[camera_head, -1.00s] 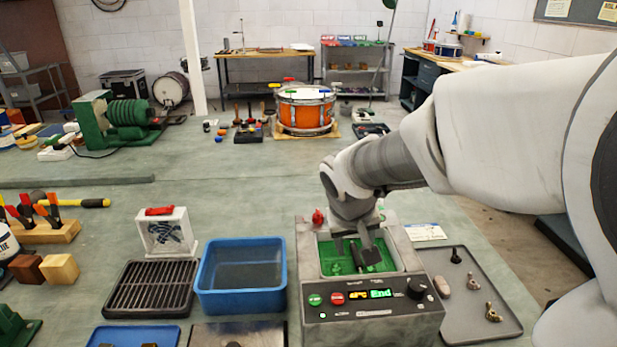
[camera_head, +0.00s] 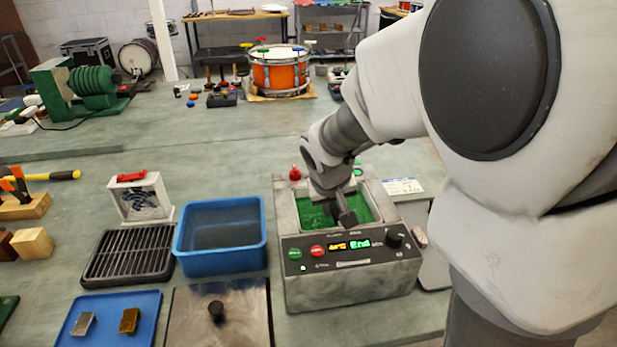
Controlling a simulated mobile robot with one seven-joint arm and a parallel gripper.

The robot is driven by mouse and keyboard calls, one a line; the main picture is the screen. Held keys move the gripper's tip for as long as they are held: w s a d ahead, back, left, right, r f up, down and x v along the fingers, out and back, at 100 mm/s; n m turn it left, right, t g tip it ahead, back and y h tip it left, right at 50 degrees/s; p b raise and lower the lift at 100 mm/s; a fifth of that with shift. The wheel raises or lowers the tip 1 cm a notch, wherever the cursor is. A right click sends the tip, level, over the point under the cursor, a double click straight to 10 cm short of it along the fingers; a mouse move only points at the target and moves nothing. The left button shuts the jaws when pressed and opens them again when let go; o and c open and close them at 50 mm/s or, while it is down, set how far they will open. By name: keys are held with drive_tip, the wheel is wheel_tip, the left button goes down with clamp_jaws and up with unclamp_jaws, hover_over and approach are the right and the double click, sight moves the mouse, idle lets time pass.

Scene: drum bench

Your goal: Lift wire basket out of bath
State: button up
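The bath (camera_head: 350,275) is a grey box with a control panel and a lit green "End" display. Its open well shows a green inside (camera_head: 316,219). I cannot clearly make out the wire basket; some of the well is hidden behind my gripper. My gripper (camera_head: 343,217) points down into or just over the well, its dark fingers against the green. Whether the fingers are apart or closed on anything does not show.
Left of the bath stand a blue tub (camera_head: 222,268), a black slatted rack (camera_head: 130,255) and a white box (camera_head: 140,198) with a red top. A knobbed metal plate (camera_head: 245,318) and a blue tray (camera_head: 105,330) lie in front. A red knob (camera_head: 295,173) is at the bath's back left.

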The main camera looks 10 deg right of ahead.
sight(334, 207)
clamp_jaws()
wheel_tip(334, 207, up, 10)
drive_tip(key=p, duration=0.2)
drive_tip(key=shift+p, duration=0.3)
drive_tip(key=shift+r, duration=0.15)
idle(0.3)
